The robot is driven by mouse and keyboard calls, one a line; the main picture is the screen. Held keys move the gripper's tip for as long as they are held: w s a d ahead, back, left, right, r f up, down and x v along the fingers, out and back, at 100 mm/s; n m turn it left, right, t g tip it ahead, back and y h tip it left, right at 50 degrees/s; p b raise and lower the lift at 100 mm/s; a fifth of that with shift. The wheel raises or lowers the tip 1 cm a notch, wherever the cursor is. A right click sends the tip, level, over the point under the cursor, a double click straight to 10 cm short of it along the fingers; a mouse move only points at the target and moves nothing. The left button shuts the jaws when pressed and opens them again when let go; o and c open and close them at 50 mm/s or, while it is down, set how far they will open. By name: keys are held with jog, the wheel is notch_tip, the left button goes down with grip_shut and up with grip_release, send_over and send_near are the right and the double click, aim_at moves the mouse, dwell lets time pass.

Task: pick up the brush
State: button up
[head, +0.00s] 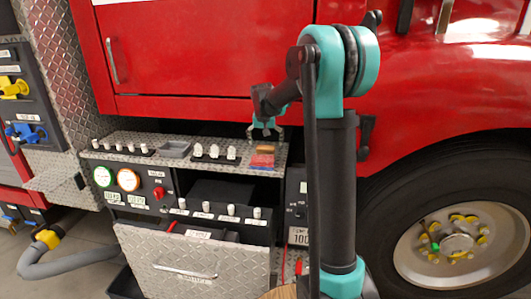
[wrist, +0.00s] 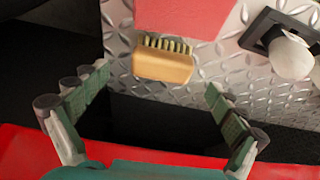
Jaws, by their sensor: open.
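The brush (wrist: 163,66) has a tan wooden block and pale bristles. It lies on the diamond-plate ledge of the bumper, touching or close to a red patch (wrist: 180,17). In the head view the brush (head: 264,150) shows small and brown at the ledge's right part, by the red patch (head: 262,161). My gripper (head: 265,132) is above and just behind it there. In the wrist view my gripper (wrist: 158,100) is open and empty, its fingers spread to either side, with the brush between and beyond the tips.
The ledge (head: 128,137) carries several white-knobbed levers (head: 214,152) left of the brush; one knob (wrist: 290,55) shows in the wrist view. The red truck body (head: 190,50) rises behind the ledge. A dark gap lies between ledge and body. A big wheel (head: 455,240) stands right.

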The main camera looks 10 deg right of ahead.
aim_at(265, 147)
jog(key=shift+x, duration=2.6)
jog(key=shift+a, duration=0.15)
jog(key=c, duration=1.3)
notch_tip(265, 147, up, 20)
jog(key=shift+r, duration=0.1)
jog(key=o, duration=0.7)
jog(key=shift+c, duration=0.2)
jog(key=c, duration=0.5)
